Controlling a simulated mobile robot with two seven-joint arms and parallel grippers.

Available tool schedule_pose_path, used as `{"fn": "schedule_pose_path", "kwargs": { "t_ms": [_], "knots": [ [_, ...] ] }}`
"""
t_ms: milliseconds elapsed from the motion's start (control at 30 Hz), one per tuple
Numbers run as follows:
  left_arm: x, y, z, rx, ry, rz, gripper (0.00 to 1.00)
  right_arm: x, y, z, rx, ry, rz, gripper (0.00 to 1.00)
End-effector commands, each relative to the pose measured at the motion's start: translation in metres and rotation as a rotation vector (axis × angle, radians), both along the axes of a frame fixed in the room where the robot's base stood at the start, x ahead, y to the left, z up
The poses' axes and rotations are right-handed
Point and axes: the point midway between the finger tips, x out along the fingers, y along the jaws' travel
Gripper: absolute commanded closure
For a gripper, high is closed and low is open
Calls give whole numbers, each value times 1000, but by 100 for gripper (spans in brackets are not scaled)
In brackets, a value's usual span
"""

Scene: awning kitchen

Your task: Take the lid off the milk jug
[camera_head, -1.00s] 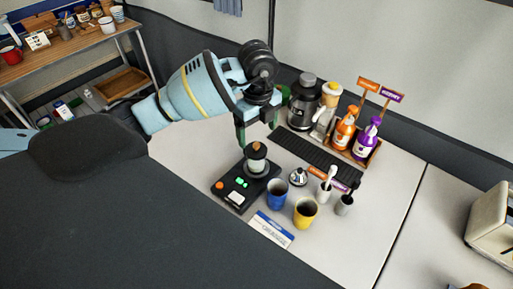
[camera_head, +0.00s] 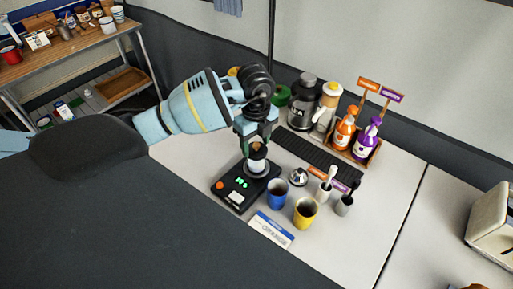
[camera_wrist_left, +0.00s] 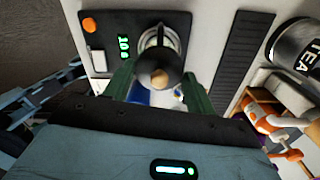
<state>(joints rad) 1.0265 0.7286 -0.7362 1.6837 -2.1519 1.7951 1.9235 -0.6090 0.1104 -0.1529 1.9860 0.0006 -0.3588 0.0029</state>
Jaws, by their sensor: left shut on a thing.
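The milk jug (camera_head: 256,169) stands upright on a black device with a lit green display. Its dark lid (camera_head: 257,155) has a wooden knob and still sits on the jug's top. In the left wrist view the jug's pale rim (camera_wrist_left: 148,38) shows beyond the dark lid (camera_wrist_left: 172,64) and its knob (camera_wrist_left: 160,77). My left gripper (camera_head: 257,146) is directly over the jug, pointing down, its fingers on both sides of the lid. It is shut on the lid. The exact finger contact is partly hidden. My right gripper is not in view.
The black device (camera_head: 232,196) is under the jug. A blue cup (camera_head: 277,195), a yellow cup (camera_head: 305,213) and a small silver item (camera_head: 298,177) stand close by. A black grate (camera_head: 305,155), canisters and pump bottles are behind. Free counter lies at the right.

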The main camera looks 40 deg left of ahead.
Motion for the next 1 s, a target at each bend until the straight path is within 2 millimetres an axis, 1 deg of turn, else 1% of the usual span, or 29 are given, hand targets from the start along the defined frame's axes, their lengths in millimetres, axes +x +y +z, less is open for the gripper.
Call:
{"fn": "schedule_pose_path", "kwargs": {
  "t_ms": [33,67,300,433,567,700,733,867,1000],
  "knots": [
    [0,0,0,0,0,0,63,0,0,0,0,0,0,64],
    [0,0,0,0,0,0,66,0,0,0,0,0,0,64],
    [0,0,1,0,-1,0,66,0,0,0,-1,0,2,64],
    [0,0,5,0,-1,0,66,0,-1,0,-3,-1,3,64],
    [1,0,17,0,-4,0,66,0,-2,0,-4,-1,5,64],
    [1,0,36,-1,-4,-1,66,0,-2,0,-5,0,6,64],
    [-1,1,38,1,-1,-1,66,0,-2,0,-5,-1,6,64],
    [-25,6,37,3,2,-1,66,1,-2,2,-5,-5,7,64],
    [-57,13,40,4,2,-2,66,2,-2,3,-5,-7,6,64]
  ]
}}
